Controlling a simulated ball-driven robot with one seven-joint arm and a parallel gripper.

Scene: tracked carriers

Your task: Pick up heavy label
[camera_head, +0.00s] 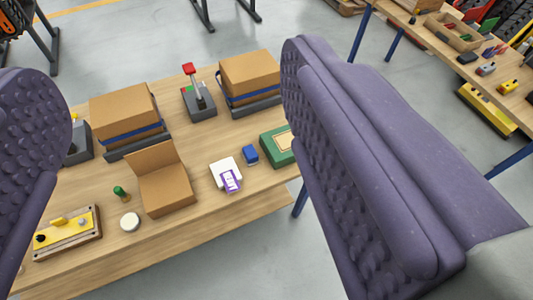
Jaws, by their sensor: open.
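A small white label with purple print (231,182) lies on the wooden table, at the front edge of a white block or pad (222,166). It is probably the heavy label, but its print is too small to read. My gripper (178,85) shows as two purple, studded fingers, one at the left edge and one at the right. The fingers are wide apart with nothing between them in their grasp. The label shows in the gap between them, farther off on the table and touched by neither finger.
Beside the label are a blue stamp-like item (250,155), a green box (279,147) and an open cardboard box (165,190). A yellow panel (66,235) lies front left.

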